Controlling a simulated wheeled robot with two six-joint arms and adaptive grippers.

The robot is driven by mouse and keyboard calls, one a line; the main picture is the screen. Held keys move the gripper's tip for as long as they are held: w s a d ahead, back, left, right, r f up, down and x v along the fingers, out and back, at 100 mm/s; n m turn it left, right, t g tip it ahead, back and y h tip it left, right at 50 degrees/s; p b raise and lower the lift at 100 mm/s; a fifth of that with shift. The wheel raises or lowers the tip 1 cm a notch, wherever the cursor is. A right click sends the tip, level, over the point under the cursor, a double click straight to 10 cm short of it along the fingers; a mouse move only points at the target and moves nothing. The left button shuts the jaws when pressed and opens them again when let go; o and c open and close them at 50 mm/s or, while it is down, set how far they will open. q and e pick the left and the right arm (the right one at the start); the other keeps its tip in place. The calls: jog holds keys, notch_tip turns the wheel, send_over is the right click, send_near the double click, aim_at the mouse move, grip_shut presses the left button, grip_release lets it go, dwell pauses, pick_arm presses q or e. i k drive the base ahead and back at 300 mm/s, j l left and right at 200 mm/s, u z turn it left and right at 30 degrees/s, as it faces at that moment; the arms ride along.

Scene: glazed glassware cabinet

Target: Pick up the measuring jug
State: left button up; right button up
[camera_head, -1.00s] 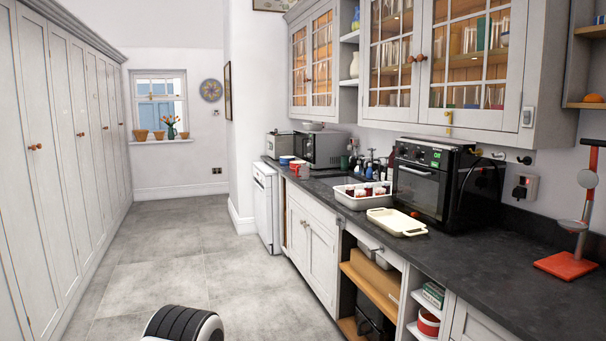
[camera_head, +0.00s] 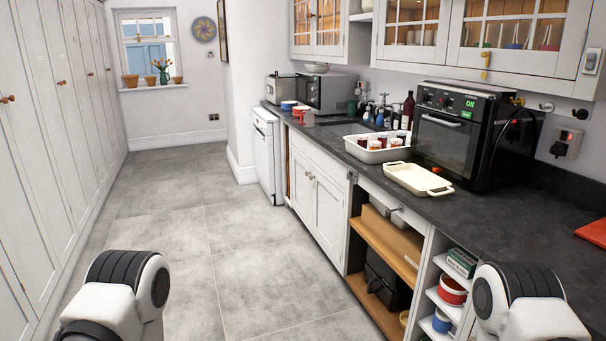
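I cannot make out a measuring jug in the head view. The glazed wall cabinet (camera_head: 457,54) at the upper right has its doors shut, and its top is cut off by the frame. Tall glassware (camera_head: 547,38) shows behind the right door's panes, too small to tell apart. A yellow latch (camera_head: 486,60) is on the right door's lower frame. Neither gripper shows; only upper links of my two arms appear at the bottom left and bottom right.
Below the cabinet, the dark worktop (camera_head: 505,217) carries a black oven (camera_head: 445,138), a cream dish (camera_head: 416,179), a white tub of jars (camera_head: 366,154) and a microwave (camera_head: 333,94). A red base (camera_head: 594,232) lies at the right edge. The grey floor (camera_head: 235,240) is clear.

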aim_at(309, 115)
jog(key=i+j+u, duration=0.25)
jog(key=i, duration=1.05)
jog(key=i+j+u, duration=0.1)
jog(key=i+u, duration=0.15)
jog(key=i, duration=1.1)
